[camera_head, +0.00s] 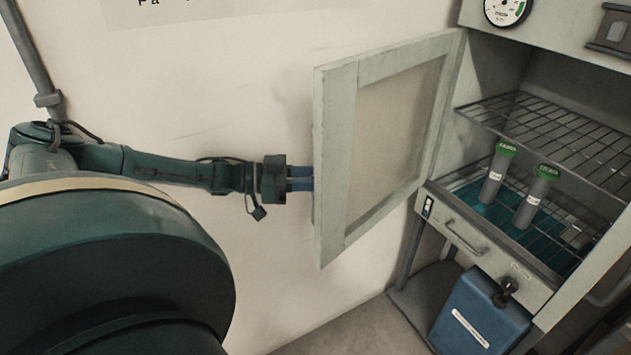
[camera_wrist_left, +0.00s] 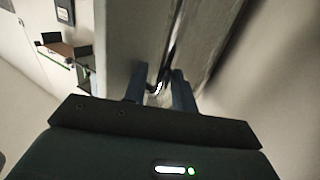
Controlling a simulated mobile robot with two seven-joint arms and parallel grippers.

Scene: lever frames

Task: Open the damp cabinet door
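The damp cabinet (camera_head: 545,300) stands at the right in the head view. Its pale framed door (camera_head: 335,165), with a cloudy pane (camera_head: 397,135), is swung wide open to the left, so the inside shows. My left gripper (camera_head: 300,178) is at the door's free edge, its blue fingertips partly hidden by the door. In the left wrist view my left gripper (camera_wrist_left: 158,86) has its two fingers apart, with a small shiny piece, perhaps the handle, between them beside the door (camera_wrist_left: 215,40). Contact is unclear. My right gripper is not in view.
Two grey bottles with green caps (camera_head: 497,172) (camera_head: 535,195) stand inside below a wire shelf (camera_head: 560,135). A round gauge (camera_head: 507,10) is above. A drawer handle (camera_head: 464,238) and a blue container (camera_head: 480,315) are below. A plain wall (camera_head: 240,90) lies behind my arm.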

